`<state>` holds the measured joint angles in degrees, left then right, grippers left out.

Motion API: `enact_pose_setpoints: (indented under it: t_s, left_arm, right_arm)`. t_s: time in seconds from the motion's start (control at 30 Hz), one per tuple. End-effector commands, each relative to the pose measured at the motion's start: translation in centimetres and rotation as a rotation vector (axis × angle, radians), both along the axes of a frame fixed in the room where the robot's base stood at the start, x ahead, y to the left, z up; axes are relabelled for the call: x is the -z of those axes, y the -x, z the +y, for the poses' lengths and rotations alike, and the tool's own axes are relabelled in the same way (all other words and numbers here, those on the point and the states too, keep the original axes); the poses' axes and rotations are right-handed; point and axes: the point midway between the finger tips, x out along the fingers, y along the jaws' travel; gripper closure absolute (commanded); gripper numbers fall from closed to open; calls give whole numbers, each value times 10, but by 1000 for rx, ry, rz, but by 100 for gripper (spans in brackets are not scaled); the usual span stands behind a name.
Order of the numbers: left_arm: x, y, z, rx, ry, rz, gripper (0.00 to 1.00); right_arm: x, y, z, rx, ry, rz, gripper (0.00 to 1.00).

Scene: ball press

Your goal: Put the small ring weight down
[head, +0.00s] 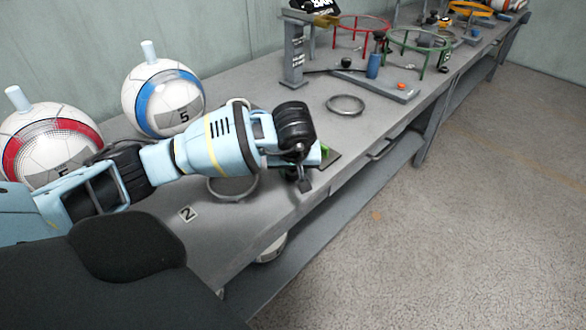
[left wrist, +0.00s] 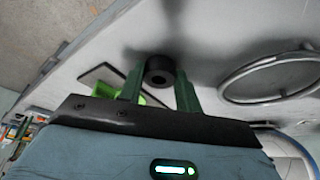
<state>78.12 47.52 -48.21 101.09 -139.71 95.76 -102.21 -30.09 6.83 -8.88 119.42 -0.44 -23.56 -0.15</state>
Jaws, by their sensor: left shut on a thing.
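The small ring weight (left wrist: 160,70) is a short black cylinder with a hole in its middle. In the left wrist view it sits between the two green fingers of my left gripper (left wrist: 160,84), which is shut on it. A dark shadow lies on the grey bench beside it; I cannot tell whether the weight touches the bench. In the head view my left gripper (head: 304,181) points down near the bench's front edge, and the weight is hard to make out there. My right gripper is not in view.
A dark mat (left wrist: 94,76) with a bright green thing (left wrist: 146,99) lies beside the gripper. A metal ring (left wrist: 268,76) lies on the bench on the other side. Two balls (head: 163,97) (head: 50,145) stand at the back left. Another ring (head: 346,104) and a press base (head: 385,90) lie farther along.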

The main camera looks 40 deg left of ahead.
Motion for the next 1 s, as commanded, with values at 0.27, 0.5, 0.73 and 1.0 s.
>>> enact_pose_setpoints:
  t_s: [0.27, 0.5, 0.73, 1.0]
  left_arm:
    - [2, 0, 0, 0, 0, 0, 46]
    - [2, 0, 0, 0, 0, 0, 44]
    - [-11, 2, -3, 2, 0, -2, 44]
    - [-59, 17, -15, 2, 0, -5, 44]
  right_arm:
    - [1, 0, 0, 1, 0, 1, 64]
    - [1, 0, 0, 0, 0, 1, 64]
    - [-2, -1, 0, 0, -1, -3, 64]
    - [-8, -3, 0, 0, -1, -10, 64]
